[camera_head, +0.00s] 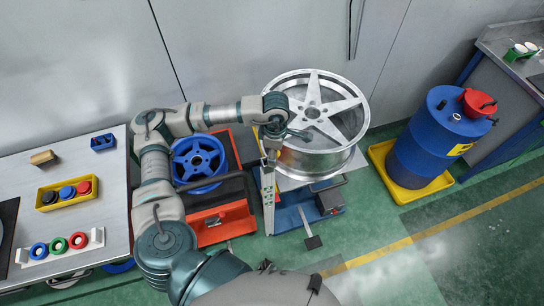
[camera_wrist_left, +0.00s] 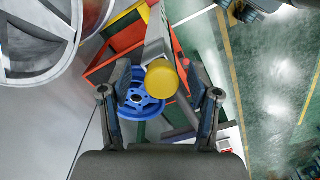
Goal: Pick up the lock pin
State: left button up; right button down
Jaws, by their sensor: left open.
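My left gripper (camera_wrist_left: 161,84) is open, with a finger on either side of a round yellow end piece (camera_wrist_left: 163,78). This piece sits on the near end of a grey bar (camera_wrist_left: 156,38), and I see a gap on both sides of it. I cannot tell whether the yellow piece is the lock pin. In the head view my left gripper (camera_head: 286,130) is over the top of a grey upright post (camera_head: 268,196), in front of the silver wheel (camera_head: 341,130). The gripper hides part of the post top. My right gripper is not in view.
A blue wheel (camera_head: 183,170) lies on a red stand (camera_head: 222,228) left of the post. The silver wheel is above a blue stand (camera_head: 291,213). A workbench (camera_head: 110,178) is at left and a blue drum (camera_head: 425,148) at right. The green floor (camera_head: 390,270) at front right is clear.

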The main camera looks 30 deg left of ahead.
pick_arm(q)
grip_shut()
jog(key=shift+r, duration=0.15)
